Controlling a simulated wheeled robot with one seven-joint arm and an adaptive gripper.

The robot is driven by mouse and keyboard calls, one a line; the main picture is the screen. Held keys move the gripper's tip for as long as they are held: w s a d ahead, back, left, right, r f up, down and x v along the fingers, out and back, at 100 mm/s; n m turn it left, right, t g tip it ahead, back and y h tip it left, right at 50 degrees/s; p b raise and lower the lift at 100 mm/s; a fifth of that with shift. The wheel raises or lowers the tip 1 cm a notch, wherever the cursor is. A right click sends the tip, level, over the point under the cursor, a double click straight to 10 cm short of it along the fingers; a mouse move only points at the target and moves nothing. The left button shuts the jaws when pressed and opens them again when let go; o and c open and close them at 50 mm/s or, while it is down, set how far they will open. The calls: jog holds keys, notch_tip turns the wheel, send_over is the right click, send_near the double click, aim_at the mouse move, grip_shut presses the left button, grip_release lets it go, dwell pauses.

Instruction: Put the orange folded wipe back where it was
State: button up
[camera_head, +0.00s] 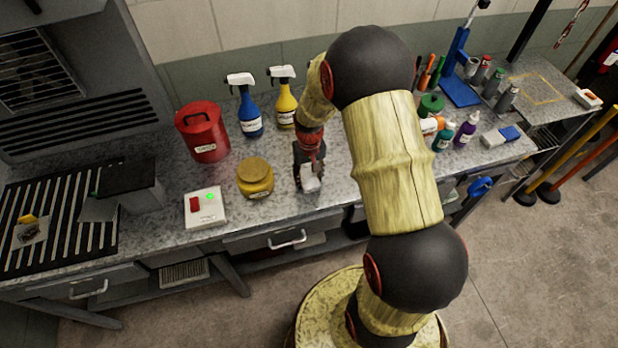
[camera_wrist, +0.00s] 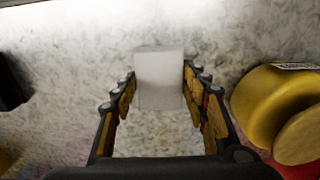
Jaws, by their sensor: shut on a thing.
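My gripper (camera_head: 310,170) is low over the front of the speckled grey worktop (camera_head: 290,215). In the wrist view my gripper (camera_wrist: 158,92) is shut on a pale grey-white folded piece (camera_wrist: 160,72), which sits between the fingertips. The same pale piece (camera_head: 311,184) shows below the fingers in the head view. It looks white, not orange. I cannot tell whether it touches the worktop. No orange folded wipe can be clearly made out. A small white item with an orange-red top (camera_head: 588,97) lies at the far right.
A yellow jar (camera_head: 255,180) stands just left of my gripper, with a white switch box (camera_head: 205,208) beyond it. A red can (camera_head: 203,133), blue spray bottle (camera_head: 248,112) and yellow spray bottle (camera_head: 285,100) stand behind. Several small bottles and a blue-and-white item (camera_head: 500,136) are right.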

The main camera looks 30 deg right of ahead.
jog(key=shift+f, duration=0.25)
jog(key=shift+f, duration=0.15)
jog(key=o, duration=0.9)
jog(key=shift+o, duration=0.6)
notch_tip(320, 180, up, 13)
jog(key=p, duration=0.1)
notch_tip(320, 180, up, 9)
jog(key=t, duration=0.1)
send_over(309, 178)
jog(key=s+a, duration=0.2)
jog(key=a, duration=0.2)
jog(key=s+a+r+n+t, duration=0.1)
jog(key=s+a+r+t, duration=0.1)
jog(key=s+a+r, duration=0.3)
jog(key=s+a+r+n+t, duration=0.2)
jog(key=s+a+r, duration=0.3)
jog(key=s+r, duration=0.4)
jog(key=s, duration=0.4)
jog(key=shift+a+t, duration=0.15)
jog(key=shift+t, duration=0.15)
